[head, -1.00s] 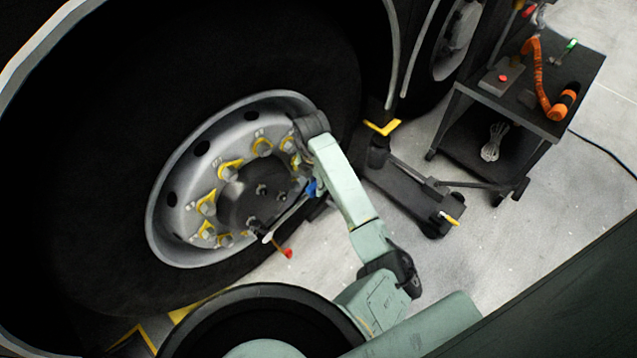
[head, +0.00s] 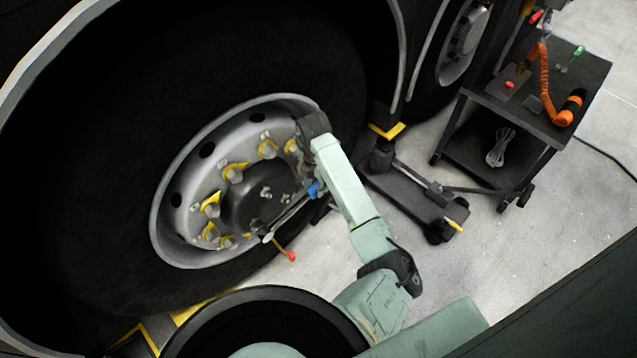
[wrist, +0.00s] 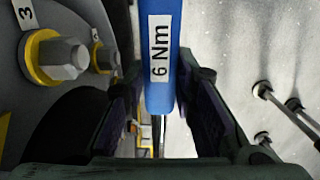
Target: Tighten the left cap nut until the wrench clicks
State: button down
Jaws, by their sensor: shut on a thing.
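My gripper (wrist: 158,95) is shut on the blue handle of the wrench (wrist: 162,100), between its two dark fingers. A white label on the handle reads "6 Nm". In the head view the blue handle (head: 314,188) shows beside the wheel hub, and a thin shaft runs from it down and left across the dark hub cap (head: 245,205). Small cap nuts (head: 265,192) show on the hub cap. The wrench's working end is too small to tell, so I cannot see whether it sits on the left cap nut.
Large wheel nuts with yellow rings (wrist: 62,60) surround the hub cap, close to my gripper's left. A red-tipped rod (head: 291,255) sticks out below the hub. A black jack (head: 420,195) and a tool cart (head: 535,100) stand to the right. Grey floor lies between.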

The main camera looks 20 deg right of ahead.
jog(key=shift+w+d+f+y, duration=0.15)
jog(key=shift+f+y, duration=0.35)
jog(key=shift+f, duration=0.5)
jog(key=shift+f+g+y+b, duration=0.4)
jog(key=shift+f+y+b, duration=0.15)
jog(key=shift+f, duration=0.4)
jog(key=shift+f, duration=0.15)
jog(key=shift+f+y+b, duration=0.35)
jog(key=shift+f+b, duration=0.1)
jog(key=shift+f, duration=0.3)
jog(key=shift+f+g+y+b, duration=0.4)
jog(key=shift+f+y+b, duration=0.2)
jog(key=shift+f, duration=0.35)
